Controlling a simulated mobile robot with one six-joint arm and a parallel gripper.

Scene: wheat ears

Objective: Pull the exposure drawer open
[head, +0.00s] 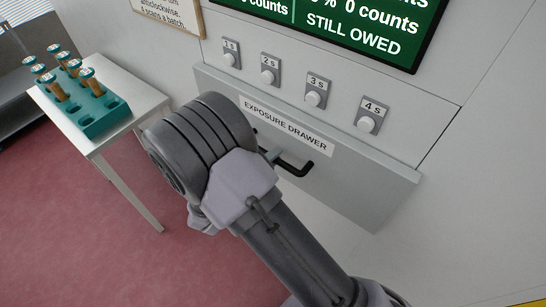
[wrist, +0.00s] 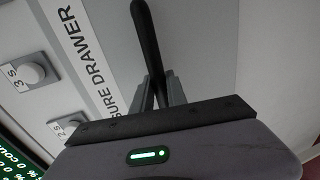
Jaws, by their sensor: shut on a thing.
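The exposure drawer (head: 350,165) is a light grey front panel in the white cabinet, with a white label reading "EXPOSURE DRAWER". Its top edge and right side show, and the front stands a little proud of the cabinet face. A black bar handle (head: 302,168) is fixed below the label; it also shows in the wrist view (wrist: 146,40). My gripper (wrist: 160,92) is at the handle, its grey fingers shut on the bar. In the head view my arm hides the left part of the handle and most of the fingers.
Several numbered knobs (head: 314,98) sit in a row above the drawer, under a green display (head: 350,22). The pink floor between table and cabinet is clear.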

